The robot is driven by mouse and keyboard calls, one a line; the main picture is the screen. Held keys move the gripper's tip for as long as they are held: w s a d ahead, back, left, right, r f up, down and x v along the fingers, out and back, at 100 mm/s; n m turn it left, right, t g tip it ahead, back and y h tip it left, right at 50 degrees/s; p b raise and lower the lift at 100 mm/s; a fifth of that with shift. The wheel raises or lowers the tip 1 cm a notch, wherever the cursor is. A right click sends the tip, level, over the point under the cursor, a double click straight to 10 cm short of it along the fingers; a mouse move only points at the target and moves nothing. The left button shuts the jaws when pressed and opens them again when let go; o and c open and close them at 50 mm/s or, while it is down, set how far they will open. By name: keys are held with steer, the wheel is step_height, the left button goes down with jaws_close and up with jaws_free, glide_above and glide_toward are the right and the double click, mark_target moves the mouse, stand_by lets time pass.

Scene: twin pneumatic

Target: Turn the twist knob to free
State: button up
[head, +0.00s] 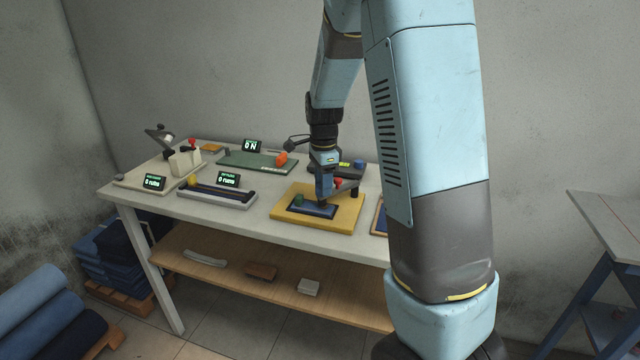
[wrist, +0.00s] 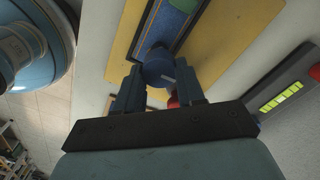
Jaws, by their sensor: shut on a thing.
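A yellow board (head: 347,222) lies on the table with a dark blue panel (head: 313,211) set on it. My gripper (head: 324,196) points down over the right part of this panel. In the wrist view, a round blue knob (wrist: 157,70) with a small pale mark on its side sits between the two fingers of my gripper (wrist: 159,78), which are shut on it. The knob is hidden by the gripper in the head view. Which setting the knob points to cannot be read.
A green knob (head: 299,199) stands at the panel's left, and a red part (head: 338,183) is close beside my gripper. A dark box with a lit yellow-green display (wrist: 281,97) is to the right in the wrist view. A green board (head: 240,160) lies further back.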

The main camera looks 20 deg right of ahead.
stand_by(0.3)
steer(key=o, duration=1)
steer(key=shift+o, duration=0.2)
step_height(320, 180, up, 14)
steer(key=shift+f, duration=0.15)
stand_by(0.3)
